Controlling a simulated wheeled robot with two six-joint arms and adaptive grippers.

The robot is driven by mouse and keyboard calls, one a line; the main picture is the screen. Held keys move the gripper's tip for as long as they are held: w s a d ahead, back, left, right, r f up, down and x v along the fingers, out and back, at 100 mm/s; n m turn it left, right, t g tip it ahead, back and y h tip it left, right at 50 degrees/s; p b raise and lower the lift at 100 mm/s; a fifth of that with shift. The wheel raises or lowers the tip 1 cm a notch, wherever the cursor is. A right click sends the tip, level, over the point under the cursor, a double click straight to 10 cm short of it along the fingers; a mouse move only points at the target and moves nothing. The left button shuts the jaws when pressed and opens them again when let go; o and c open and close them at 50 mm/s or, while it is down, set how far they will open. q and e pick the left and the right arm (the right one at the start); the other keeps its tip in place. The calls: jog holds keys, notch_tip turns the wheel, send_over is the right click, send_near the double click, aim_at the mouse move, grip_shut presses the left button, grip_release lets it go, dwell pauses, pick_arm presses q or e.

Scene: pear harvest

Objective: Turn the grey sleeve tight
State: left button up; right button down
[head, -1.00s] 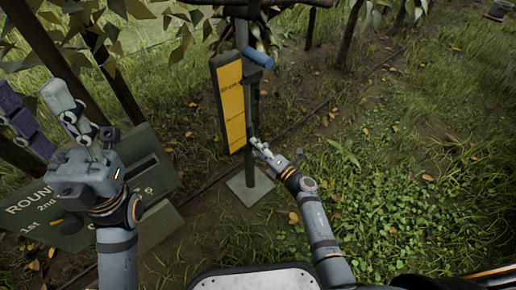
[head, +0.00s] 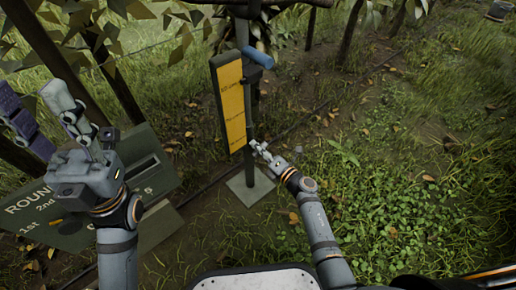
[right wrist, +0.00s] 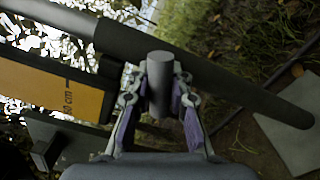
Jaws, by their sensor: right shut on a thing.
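The grey sleeve (right wrist: 160,72) is a short smooth cylinder in the right wrist view, in front of a dark grey rod. My right gripper (right wrist: 160,98) is shut on it, one finger at each side with purple pads. In the head view my right gripper (head: 256,147) is beside the thin post (head: 251,105), near the sign's lower end. The sleeve is too small to make out there. My left gripper (head: 30,95) is open and empty at the left, away from the post.
A yellow sign (head: 231,103) and a blue handle (head: 257,57) are on the post, above a square grey base plate (head: 250,190). A green board (head: 150,170) with white lettering lies behind my left arm. Grass and leaf litter right of the post are open.

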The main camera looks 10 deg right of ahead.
jog(key=n, duration=0.3)
jog(key=shift+n+b, duration=0.3)
jog(key=shift+b, duration=0.1)
jog(key=n+b, duration=0.1)
jog(key=n, duration=0.3)
jog(key=shift+f+n, duration=0.1)
jog(key=shift+n, duration=0.2)
jog(key=n+b, duration=0.1)
jog(key=n, duration=0.2)
jog(key=shift+n+b, duration=0.3)
jog(key=shift+b, duration=0.1)
jog(key=n+b, duration=0.1)
jog(key=n, duration=0.1)
jog(key=shift+n, duration=0.9)
jog(key=shift+b, duration=0.3)
jog(key=c, duration=1.1)
grip_release()
jog(key=shift+c, duration=0.2)
